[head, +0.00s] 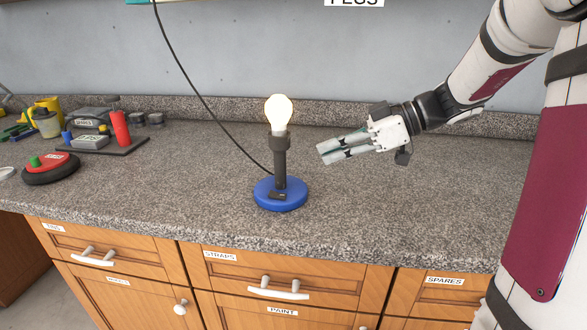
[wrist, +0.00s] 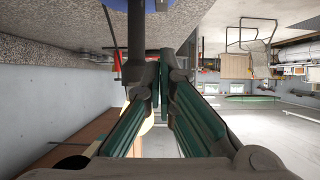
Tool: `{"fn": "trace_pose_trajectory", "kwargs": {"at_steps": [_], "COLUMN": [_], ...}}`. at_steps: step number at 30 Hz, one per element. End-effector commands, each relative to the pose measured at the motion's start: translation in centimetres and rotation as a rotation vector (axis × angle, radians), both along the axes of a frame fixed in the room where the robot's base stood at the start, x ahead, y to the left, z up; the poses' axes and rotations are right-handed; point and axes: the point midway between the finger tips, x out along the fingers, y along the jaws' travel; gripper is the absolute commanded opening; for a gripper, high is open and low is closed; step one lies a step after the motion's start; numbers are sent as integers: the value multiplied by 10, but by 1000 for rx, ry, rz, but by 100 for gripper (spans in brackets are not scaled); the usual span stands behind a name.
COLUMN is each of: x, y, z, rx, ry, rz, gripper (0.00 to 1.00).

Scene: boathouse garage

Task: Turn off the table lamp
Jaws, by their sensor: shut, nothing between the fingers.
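The table lamp (head: 280,162) stands upright on the countertop, with a round blue base, a dark stem and a bare bulb (head: 279,112) that glows. A small dark switch (head: 277,195) sits on the front of the base. My gripper (head: 321,153) is to the right of the stem, above the counter and apart from the lamp, its fingers shut and empty, pointing left. In the wrist view, which is upside down, the lamp stem (wrist: 134,38) shows just beyond my gripper (wrist: 159,62), and the bulb is mostly hidden behind the fingers. The switch is not visible there.
A dark cord (head: 203,95) runs from the lamp up to the wall. A red and black round object (head: 52,168) and a board with a red cylinder (head: 121,129) lie at the left. The speckled countertop (head: 400,210) is clear around the lamp, with drawers below its front edge.

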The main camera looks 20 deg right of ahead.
Motion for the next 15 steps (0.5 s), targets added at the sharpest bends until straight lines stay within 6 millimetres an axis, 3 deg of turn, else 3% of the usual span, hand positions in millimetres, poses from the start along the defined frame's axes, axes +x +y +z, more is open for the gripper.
{"fn": "trace_pose_trajectory", "kwargs": {"at_steps": [15], "x": [6], "y": [9], "z": [-3], "rx": [10], "ry": [-7], "rz": [0], "gripper": [0]}}
